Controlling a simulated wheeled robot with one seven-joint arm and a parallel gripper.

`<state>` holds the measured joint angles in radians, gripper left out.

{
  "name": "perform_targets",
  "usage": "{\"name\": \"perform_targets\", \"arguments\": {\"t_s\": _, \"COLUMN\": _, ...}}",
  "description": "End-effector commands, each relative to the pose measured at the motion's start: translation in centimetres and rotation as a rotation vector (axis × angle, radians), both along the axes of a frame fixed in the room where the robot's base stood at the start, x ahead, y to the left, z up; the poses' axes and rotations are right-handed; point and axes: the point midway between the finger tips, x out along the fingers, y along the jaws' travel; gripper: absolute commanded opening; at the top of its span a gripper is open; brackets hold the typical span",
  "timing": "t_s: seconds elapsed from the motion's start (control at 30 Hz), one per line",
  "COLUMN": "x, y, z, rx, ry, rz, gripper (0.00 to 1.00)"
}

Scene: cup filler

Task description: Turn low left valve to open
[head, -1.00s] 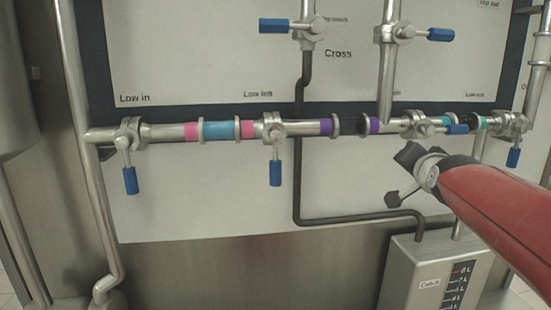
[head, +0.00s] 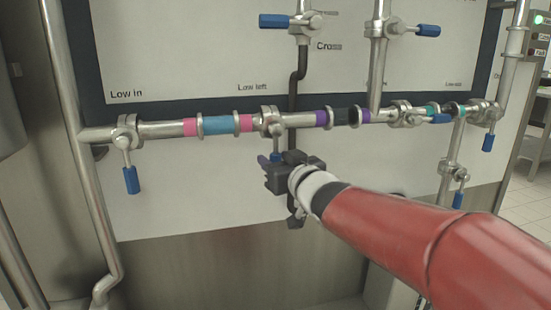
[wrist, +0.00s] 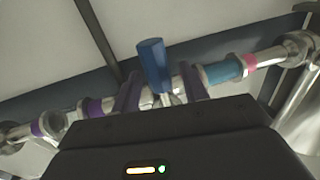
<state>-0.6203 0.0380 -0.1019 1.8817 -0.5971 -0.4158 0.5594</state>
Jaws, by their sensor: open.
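The low left valve (head: 270,120) is on the horizontal steel pipe, just right of a pink and blue band, below the "Low left" label. Its blue lever (head: 274,154) hangs down and is mostly hidden behind my gripper (head: 272,164) in the head view. In the wrist view the blue lever (wrist: 152,62) stands between the two fingers of my gripper (wrist: 160,86), with a gap on each side. My gripper is open. It is at the lever, and I cannot tell exactly how deep the lever sits between the fingers.
The low in valve (head: 127,135) has its blue lever hanging down at left. Upper valves, one with a blue handle (head: 273,21) pointing left, sit above. More valves (head: 404,112) line the pipe at right. The panel below the pipe at left is clear.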

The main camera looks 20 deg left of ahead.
Motion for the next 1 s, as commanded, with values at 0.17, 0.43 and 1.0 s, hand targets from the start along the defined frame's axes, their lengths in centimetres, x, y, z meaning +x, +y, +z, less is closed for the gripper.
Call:
{"name": "perform_targets", "arguments": {"t_s": 0.17, "x": 0.80, "y": 0.68, "z": -0.01, "rx": 0.001, "ry": 0.001, "rz": -0.001, "gripper": 0.44}}
{"name": "perform_targets", "arguments": {"t_s": 0.43, "x": 0.83, "y": 0.68, "z": -0.01, "rx": 0.001, "ry": 0.001, "rz": -0.002, "gripper": 0.39}}
{"name": "perform_targets", "arguments": {"t_s": 1.0, "x": 0.82, "y": 0.65, "z": 0.01, "rx": -0.001, "ry": 0.000, "rz": -0.002, "gripper": 0.00}}
